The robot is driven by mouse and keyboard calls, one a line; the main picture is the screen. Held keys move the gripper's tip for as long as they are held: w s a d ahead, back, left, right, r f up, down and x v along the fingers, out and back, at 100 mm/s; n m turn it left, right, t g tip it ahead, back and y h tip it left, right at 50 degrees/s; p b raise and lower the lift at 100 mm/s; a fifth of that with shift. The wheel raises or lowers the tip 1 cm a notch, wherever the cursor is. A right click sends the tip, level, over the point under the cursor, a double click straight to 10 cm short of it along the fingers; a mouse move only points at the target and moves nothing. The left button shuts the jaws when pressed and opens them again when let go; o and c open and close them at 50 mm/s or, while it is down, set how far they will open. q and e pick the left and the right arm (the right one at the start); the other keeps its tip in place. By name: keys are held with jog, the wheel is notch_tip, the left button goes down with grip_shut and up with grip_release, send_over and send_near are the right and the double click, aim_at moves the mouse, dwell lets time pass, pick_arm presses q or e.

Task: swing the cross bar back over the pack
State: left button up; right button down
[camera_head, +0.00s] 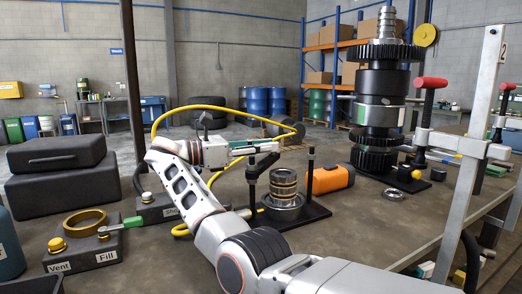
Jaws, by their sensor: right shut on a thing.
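The pack (284,188), a short stack of metal rings, stands in a round holder on a black base plate (300,222). A dark upright post (311,160) rises at its right side, and a second dark post (251,190) stands at its left. The dark cross bar (263,163) is at the top of the left post, slanting up to my right gripper, away from the right post's top. My right gripper (268,149) is shut on the cross bar, above and left of the pack. The jaws partly hide the bar's end. My left gripper is not in view.
An orange case (330,178) lies right of the fixture. A tall gear stack (381,100) and a red-handled clamp frame (470,150) stand farther right. A yellow hose (215,178) loops behind my arm. Black cases (60,170) and a Vent/Fill block (85,248) are left.

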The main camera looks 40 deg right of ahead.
jog(key=shift+f, duration=0.1)
dwell(0.3)
jog(key=c, duration=1.8)
grip_release()
notch_tip(320, 180, up, 10)
jog(key=shift+r, duration=0.1)
